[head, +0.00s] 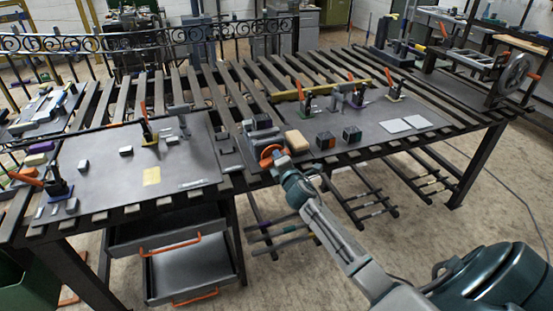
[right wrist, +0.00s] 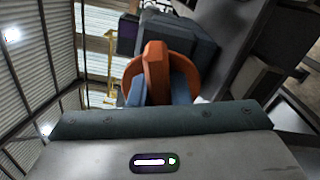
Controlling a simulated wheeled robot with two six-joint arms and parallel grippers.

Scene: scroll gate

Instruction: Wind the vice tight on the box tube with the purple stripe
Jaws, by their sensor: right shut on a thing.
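The vice (head: 260,132) stands at the front edge of the slatted table, with its orange handle (head: 271,155) facing me. My right gripper (head: 279,163) reaches it from the front right and is shut on that handle. In the right wrist view, the orange handle (right wrist: 156,75) sits between the blue-grey fingers, and the grey vice body (right wrist: 190,38) is just beyond it. A dark purple patch (right wrist: 127,36) shows beside the vice body; I cannot tell whether it is the box tube's stripe. The jaw gap is hidden from me. My left gripper is out of view.
Toggle clamps (head: 146,130) stand on the table's plates. Open drawers (head: 178,270) hang below left, and thin bars lie on a low rack (head: 360,205) underneath.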

